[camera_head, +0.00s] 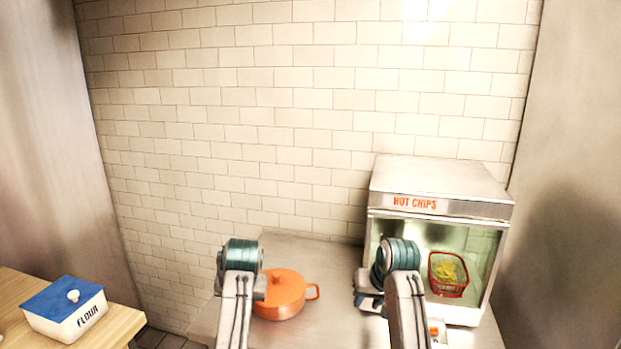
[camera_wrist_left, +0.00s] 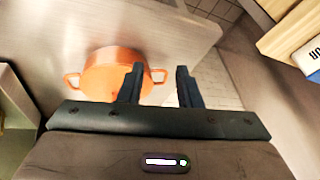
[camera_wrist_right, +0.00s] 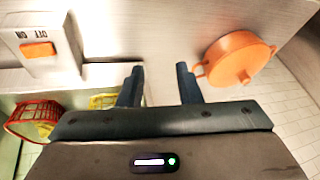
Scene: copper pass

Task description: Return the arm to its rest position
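My left gripper (camera_wrist_left: 159,86) is open in the left wrist view, with nothing between its fingers. My right gripper (camera_wrist_right: 158,84) is also open and empty in the right wrist view. In the head view both arms come up from the bottom edge, and their fingertips are mostly hidden behind the arm links. The left arm stands in front of the left side of an orange lidded pot (camera_head: 287,299). The right arm stands in front of the hot chips warmer (camera_head: 440,180).
A red basket of yellow chips (camera_head: 449,272) sits inside the glass-fronted warmer. A steel counter (camera_head: 335,262) carries the warmer and pot. An on/off switch (camera_wrist_right: 40,50) shows in the right wrist view. A blue-lidded flour box (camera_head: 65,310) stands on a wooden table (camera_head: 125,322) at left.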

